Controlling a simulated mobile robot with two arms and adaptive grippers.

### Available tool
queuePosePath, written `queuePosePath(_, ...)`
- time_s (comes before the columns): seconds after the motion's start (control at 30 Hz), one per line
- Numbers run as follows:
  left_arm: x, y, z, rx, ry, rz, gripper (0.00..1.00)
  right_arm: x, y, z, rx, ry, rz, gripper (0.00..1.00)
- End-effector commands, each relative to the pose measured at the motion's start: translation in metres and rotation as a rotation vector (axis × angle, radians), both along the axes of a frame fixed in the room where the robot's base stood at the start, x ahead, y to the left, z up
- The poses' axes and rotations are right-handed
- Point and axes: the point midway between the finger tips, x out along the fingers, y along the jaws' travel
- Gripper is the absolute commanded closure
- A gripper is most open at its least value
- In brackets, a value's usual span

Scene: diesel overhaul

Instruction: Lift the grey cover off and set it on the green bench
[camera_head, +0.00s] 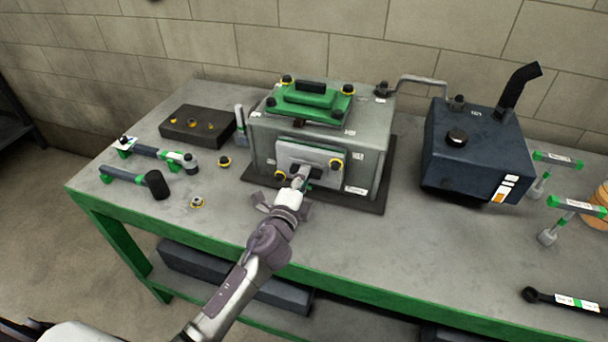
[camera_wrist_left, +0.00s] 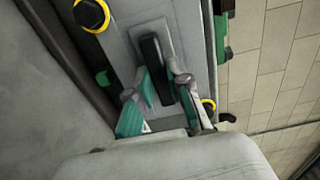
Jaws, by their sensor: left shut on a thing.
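The grey cover (camera_head: 312,155) is a flat plate on the front face of the grey engine block (camera_head: 375,140). In the left wrist view the cover (camera_wrist_left: 150,14) has a black handle (camera_wrist_left: 154,62) in its middle. Two dark bolts with yellow rings show at its corners, one at the upper right (camera_head: 337,165) and one at the lower left (camera_head: 280,176). My left gripper (camera_head: 302,176) is in front of the cover, with its fingers on both sides of the handle and shut on it. Its fingers also show in the left wrist view (camera_wrist_left: 164,88). My right gripper is not in view.
The green bench (camera_head: 400,250) has a grey top. A green top cover (camera_head: 310,100) sits on the block. A dark tank (camera_head: 475,150) stands right; a black tray (camera_head: 195,128), a mallet (camera_head: 155,185) and loose bolts lie left. Bare bench lies left front and right of the block.

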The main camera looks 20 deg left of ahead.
Motion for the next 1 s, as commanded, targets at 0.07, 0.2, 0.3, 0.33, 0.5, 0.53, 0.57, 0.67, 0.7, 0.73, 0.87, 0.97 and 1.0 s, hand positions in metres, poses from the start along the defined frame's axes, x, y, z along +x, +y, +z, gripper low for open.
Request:
queuePosePath(0.07, -0.003, 0.000, 0.002, 0.000, -0.003, 0.000, 1.00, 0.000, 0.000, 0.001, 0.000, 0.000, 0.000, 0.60)
queuePosePath(0.2, -0.009, 0.000, 0.002, 0.000, -0.002, 0.000, 1.00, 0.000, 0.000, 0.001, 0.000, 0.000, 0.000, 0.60)
queuePosePath(0.3, -0.012, 0.001, 0.002, 0.000, -0.004, 0.000, 1.00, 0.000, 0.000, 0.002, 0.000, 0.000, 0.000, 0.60)
queuePosePath(0.33, -0.012, 0.001, 0.002, 0.000, -0.004, 0.000, 1.00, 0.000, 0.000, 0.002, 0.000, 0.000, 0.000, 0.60)
queuePosePath(0.5, -0.017, 0.001, 0.002, 0.000, -0.003, 0.000, 1.00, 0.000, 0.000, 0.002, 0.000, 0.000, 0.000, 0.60)
queuePosePath(0.53, -0.019, 0.001, 0.002, 0.000, -0.003, 0.000, 1.00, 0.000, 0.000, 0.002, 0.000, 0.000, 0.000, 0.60)
queuePosePath(0.57, -0.021, 0.001, 0.002, 0.000, -0.003, 0.000, 1.00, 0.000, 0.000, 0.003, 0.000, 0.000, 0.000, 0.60)
queuePosePath(0.67, -0.030, 0.001, 0.002, 0.000, -0.002, 0.000, 1.00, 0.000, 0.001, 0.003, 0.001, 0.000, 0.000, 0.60)
queuePosePath(0.7, -0.034, 0.001, 0.002, 0.000, -0.003, 0.000, 1.00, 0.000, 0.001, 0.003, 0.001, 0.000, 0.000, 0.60)
queuePosePath(0.73, -0.037, 0.001, 0.002, 0.000, -0.003, 0.000, 1.00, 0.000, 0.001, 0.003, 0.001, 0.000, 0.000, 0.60)
queuePosePath(0.87, -0.043, 0.002, 0.002, 0.001, -0.004, 0.000, 1.00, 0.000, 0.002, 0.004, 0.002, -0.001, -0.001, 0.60)
queuePosePath(0.97, -0.043, 0.002, 0.003, 0.001, -0.005, 0.000, 1.00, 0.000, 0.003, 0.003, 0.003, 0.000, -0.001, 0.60)
queuePosePath(1.0, -0.043, 0.002, 0.003, 0.001, -0.005, 0.000, 1.00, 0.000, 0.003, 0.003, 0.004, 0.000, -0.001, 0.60)
